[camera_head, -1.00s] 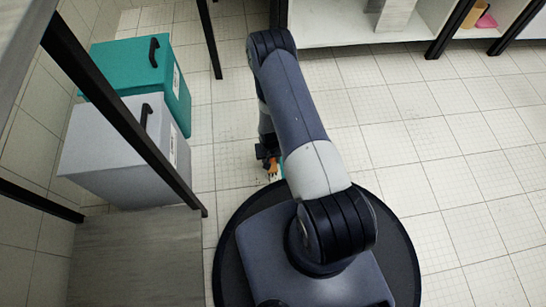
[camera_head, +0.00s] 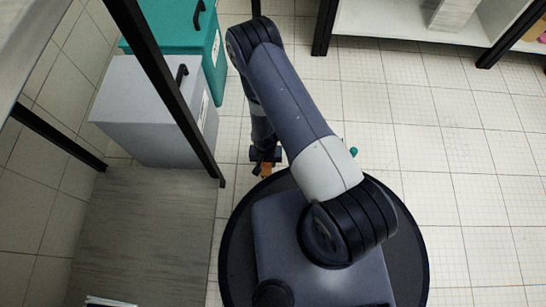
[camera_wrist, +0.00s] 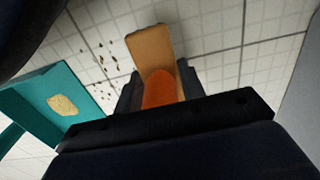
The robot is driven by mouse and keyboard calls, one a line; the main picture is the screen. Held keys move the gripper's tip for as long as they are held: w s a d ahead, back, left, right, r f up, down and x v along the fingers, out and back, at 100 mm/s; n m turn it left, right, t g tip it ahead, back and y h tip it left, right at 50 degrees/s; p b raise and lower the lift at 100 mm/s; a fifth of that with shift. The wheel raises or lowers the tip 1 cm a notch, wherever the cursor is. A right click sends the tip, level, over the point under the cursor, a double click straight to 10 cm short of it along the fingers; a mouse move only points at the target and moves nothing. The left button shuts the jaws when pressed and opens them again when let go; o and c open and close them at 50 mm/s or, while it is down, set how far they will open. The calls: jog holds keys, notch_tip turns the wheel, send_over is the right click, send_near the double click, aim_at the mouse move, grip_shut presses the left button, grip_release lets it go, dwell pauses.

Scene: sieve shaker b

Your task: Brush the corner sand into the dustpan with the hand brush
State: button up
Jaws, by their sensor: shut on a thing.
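My gripper (camera_wrist: 158,92) is shut on the orange handle of the hand brush (camera_wrist: 158,90), whose tan wooden block (camera_wrist: 150,45) reaches out beyond the fingers. The bristles are hidden. The teal dustpan (camera_wrist: 30,92) lies at the left in the wrist view, apart from the brush, with a pale tan patch of sand (camera_wrist: 62,105) in it. Dark loose grains (camera_wrist: 103,62) lie on the floor between the dustpan and the brush. In the head view my gripper (camera_head: 265,157) is low by my base, with a bit of the orange brush (camera_head: 266,169) showing.
A small teal piece (camera_head: 353,151) shows just right of my arm. A white shelf (camera_head: 390,25) stands at the back. Tiled floor (camera_head: 460,170) is clear on the right.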

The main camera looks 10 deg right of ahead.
jog(key=shift+f, duration=0.2)
jog(key=shift+f, duration=0.95)
jog(key=shift+d, duration=0.1)
